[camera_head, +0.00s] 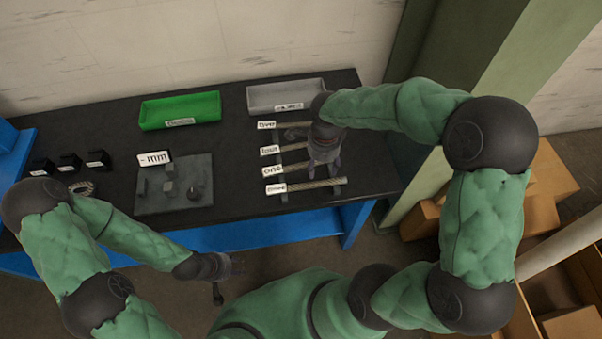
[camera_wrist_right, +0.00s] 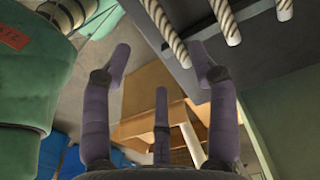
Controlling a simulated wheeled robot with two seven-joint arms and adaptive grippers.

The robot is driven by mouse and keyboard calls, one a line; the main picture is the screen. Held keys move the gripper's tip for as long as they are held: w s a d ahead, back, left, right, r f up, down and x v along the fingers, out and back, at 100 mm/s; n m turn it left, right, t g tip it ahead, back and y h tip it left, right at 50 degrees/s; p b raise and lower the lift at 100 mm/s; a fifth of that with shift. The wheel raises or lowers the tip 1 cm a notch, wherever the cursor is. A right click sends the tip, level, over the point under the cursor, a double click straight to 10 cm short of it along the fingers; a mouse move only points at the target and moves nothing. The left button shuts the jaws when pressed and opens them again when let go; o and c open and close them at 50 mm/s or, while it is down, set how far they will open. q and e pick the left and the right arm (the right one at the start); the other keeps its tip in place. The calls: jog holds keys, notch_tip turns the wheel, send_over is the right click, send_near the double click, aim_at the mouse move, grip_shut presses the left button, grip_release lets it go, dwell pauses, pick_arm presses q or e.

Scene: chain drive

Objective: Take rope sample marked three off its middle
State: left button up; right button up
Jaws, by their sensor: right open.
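The rope sample (camera_head: 312,184) lies across a rack at the front right of the black table, nearest the front edge. Its white tag (camera_head: 276,188) at the left end seems to read three, though small. My right gripper (camera_head: 324,172) is open, fingers pointing down over the rack, just behind this rope near its right half. In the right wrist view the open fingers (camera_wrist_right: 160,65) hold nothing, and striped ropes (camera_wrist_right: 228,22) show beyond the fingertips. Which of them is sample three I cannot tell there. My left gripper (camera_head: 215,272) hangs in front of the table, its jaws unclear.
Other tagged ropes (camera_head: 293,147) lie behind on the same rack. A green tray (camera_head: 180,110) and a grey tray (camera_head: 286,95) stand at the back. A grey mat (camera_head: 150,207) with small parts and several black blocks (camera_head: 69,162) are at left.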

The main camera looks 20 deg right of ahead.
send_over(319, 184)
jog(key=f, duration=0.4)
jog(key=shift+s+f+b, duration=0.2)
jog(key=shift+f+b, duration=0.1)
jog(key=shift+w+d+f, duration=0.1)
jog(key=shift+w+f, duration=0.05)
jog(key=shift+f, duration=0.9)
notch_tip(319, 184, down, 4)
jog(key=shift+r+b, duration=0.1)
jog(key=shift+b, duration=0.2)
jog(key=shift+w, duration=0.1)
grip_shut()
